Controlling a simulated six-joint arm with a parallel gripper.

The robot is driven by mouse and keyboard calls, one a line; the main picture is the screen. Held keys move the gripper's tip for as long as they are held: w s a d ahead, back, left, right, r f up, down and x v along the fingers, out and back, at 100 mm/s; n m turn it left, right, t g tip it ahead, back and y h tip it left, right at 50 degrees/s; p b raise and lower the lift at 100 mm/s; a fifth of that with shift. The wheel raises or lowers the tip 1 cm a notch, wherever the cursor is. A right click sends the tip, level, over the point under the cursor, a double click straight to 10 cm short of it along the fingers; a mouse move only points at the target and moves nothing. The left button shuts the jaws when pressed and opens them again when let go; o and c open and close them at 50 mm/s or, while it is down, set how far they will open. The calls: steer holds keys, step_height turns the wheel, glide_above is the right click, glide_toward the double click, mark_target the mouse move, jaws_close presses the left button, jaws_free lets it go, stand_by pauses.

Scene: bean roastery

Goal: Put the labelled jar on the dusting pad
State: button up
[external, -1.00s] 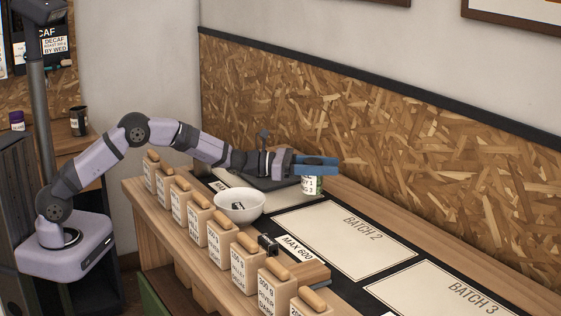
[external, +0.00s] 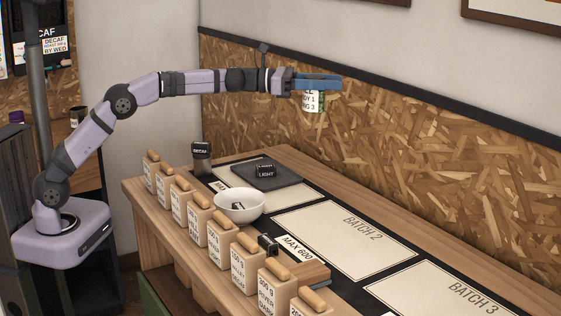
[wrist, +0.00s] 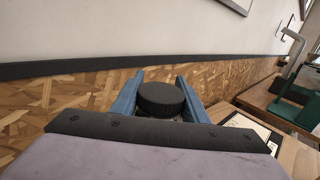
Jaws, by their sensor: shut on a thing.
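My gripper (external: 318,84) is shut on the labelled jar (external: 313,101) and holds it upright, high above the bench in front of the chipboard wall. The jar has a white label with dark print, only partly readable, and a greenish lower part. In the wrist view its black ridged lid (wrist: 160,98) sits between my two blue fingers.
Several labelled wooden bins (external: 219,240) line the front edge. The BATCH 2 (external: 345,236) and BATCH 3 (external: 440,292) sheets are bare.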

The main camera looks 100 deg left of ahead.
steer(key=shift+r, duration=0.7)
